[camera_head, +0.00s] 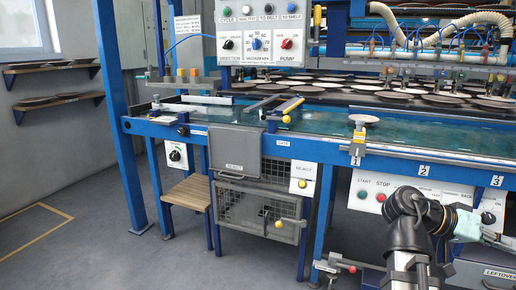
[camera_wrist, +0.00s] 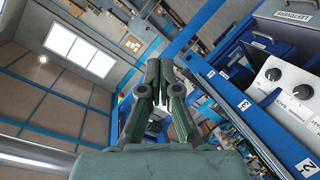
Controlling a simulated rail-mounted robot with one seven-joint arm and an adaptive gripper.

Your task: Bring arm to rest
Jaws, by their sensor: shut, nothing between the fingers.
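My gripper (camera_wrist: 159,68) fills the middle of the wrist view. Its two grey-green fingers meet at the tips, and nothing shows between them. In the head view my arm is folded at the lower right, in front of the machine. The pale green gripper body (camera_head: 467,226) points to the right there, close to the machine's front panel. Its fingertips are small and hard to make out in that view.
The blue conveyor frame (camera_head: 445,160) with plates on its racks runs behind my arm. A control panel (camera_head: 376,192) with START and STOP buttons is just left of the arm. A LEFTOVERS box (camera_head: 497,274) is below right. The floor (camera_head: 110,235) at left is open.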

